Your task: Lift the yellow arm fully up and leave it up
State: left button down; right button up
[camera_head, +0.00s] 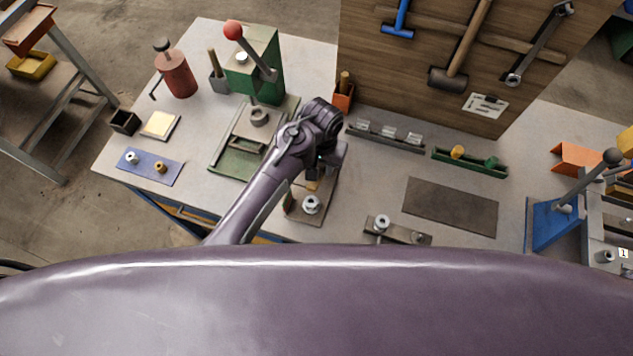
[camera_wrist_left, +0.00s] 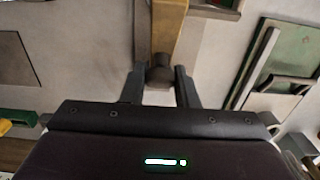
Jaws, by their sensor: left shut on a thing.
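The yellow arm (camera_wrist_left: 168,32) runs down from the top of the left wrist view to a dark knob (camera_wrist_left: 160,74) at its end. My left gripper (camera_wrist_left: 160,90) is shut on that knob, with one finger on each side. In the head view my left gripper (camera_head: 322,165) is over a brown base plate (camera_head: 318,217) with a round metal fitting (camera_head: 311,204). Only a small yellowish part of the arm (camera_head: 312,186) shows there, below the gripper. The rest is hidden, and I cannot tell its exact tilt. My right gripper is in neither view.
A green press with a red-knobbed lever (camera_head: 234,32) stands behind and left of my arm. A green-edged tray (camera_head: 236,162) lies left of it. A blue lever stand (camera_head: 552,222) is at the far right. The bench (camera_head: 375,180) right of my gripper has some clear room.

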pick_arm(q)
jog(key=shift+w+d+r, duration=0.25)
jog(key=shift+w+r, duration=0.2)
jog(key=shift+w, duration=0.3)
